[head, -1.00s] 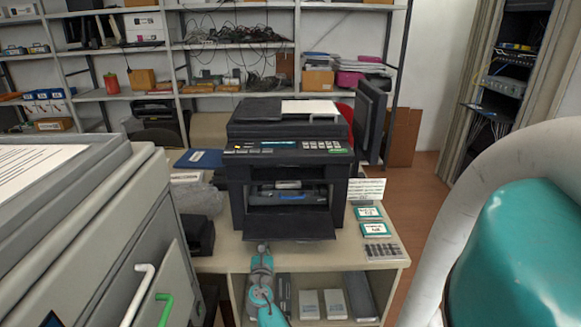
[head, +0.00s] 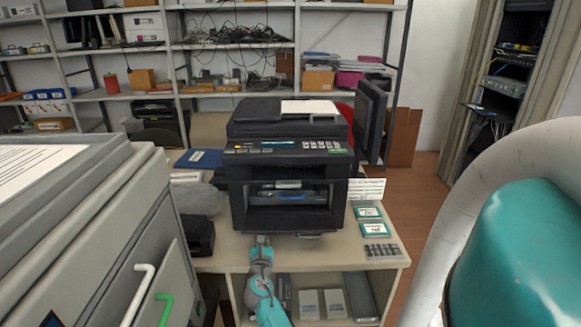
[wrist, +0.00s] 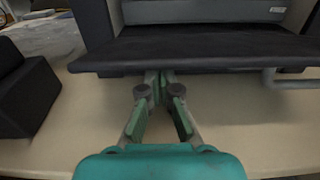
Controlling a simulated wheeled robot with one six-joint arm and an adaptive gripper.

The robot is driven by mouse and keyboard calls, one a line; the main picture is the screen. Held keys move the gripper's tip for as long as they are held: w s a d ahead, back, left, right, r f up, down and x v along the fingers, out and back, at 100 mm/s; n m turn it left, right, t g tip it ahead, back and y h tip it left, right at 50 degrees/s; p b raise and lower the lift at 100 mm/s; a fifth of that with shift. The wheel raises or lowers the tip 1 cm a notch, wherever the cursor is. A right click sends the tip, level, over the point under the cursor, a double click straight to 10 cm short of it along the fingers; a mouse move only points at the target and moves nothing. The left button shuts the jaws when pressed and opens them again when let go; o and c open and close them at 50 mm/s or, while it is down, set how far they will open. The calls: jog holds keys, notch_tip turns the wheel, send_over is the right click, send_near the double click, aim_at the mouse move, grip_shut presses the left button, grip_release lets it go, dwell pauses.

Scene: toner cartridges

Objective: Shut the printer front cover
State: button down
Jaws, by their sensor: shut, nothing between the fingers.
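The black printer (head: 290,160) stands on the table with its front bay open. Its front cover (head: 290,219) is folded out and down below the bay, not shut. In the wrist view the cover (wrist: 195,48) spans the top as a dark slab with its front edge toward me. My gripper (head: 262,240) is at the left part of the cover's lower front edge. Its green-padded fingers (wrist: 160,82) are shut and empty, with the tips partly hidden under that edge. I cannot tell whether they touch the cover.
A large grey machine (head: 80,220) stands close on the left. A black box (head: 199,235) is beside the printer; it also shows in the wrist view (wrist: 28,95). Teal-edged packs (head: 372,221) lie right of the printer.

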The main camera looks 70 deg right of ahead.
aim_at(263, 227)
jog(key=shift+d+r, duration=0.1)
jog(key=shift+r, duration=0.55)
jog(key=shift+w+d+r, duration=0.15)
jog(key=shift+d+r, duration=0.15)
jog(key=shift+r, duration=0.35)
jog(key=shift+w+d+r, duration=0.1)
jog(key=shift+d+r, duration=0.15)
jog(key=shift+r, duration=0.4)
jog(key=shift+w+d+r, duration=0.2)
jog(key=shift+d+r, duration=0.25)
jog(key=shift+r, duration=0.1)
jog(key=shift+w+d+r, duration=0.2)
jog(key=shift+d+r, duration=0.25)
jog(key=shift+r, duration=0.05)
